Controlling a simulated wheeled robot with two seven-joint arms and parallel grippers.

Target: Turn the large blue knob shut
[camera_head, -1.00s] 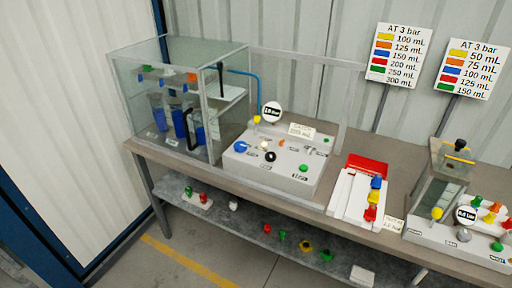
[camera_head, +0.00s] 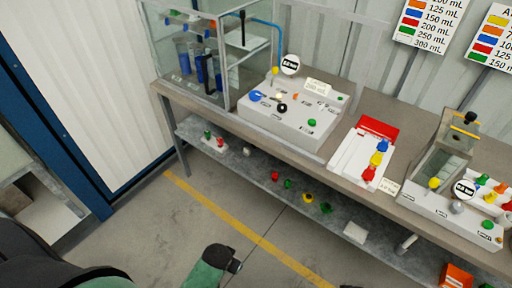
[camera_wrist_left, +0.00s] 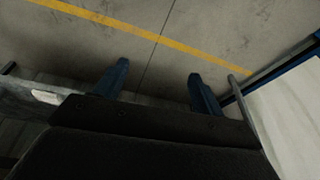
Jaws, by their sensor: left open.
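The large blue knob (camera_head: 255,95) sits at the left end of the sloped white control panel (camera_head: 290,122) on the bench, below a round gauge. My left arm comes in at the bottom left of the head view, low over the floor and well short of the bench; its fingers cannot be made out there. In the left wrist view my left gripper (camera_wrist_left: 156,84) is open and empty, its two blue fingers apart over the bare floor. My right gripper is not in view.
A glass case (camera_head: 190,55) with blue cylinders stands left of the panel. A red and white tray (camera_head: 362,150) and a second panel (camera_head: 450,215) stand to its right. The lower shelf (camera_head: 250,163) holds small coloured knobs. Floor in front is clear.

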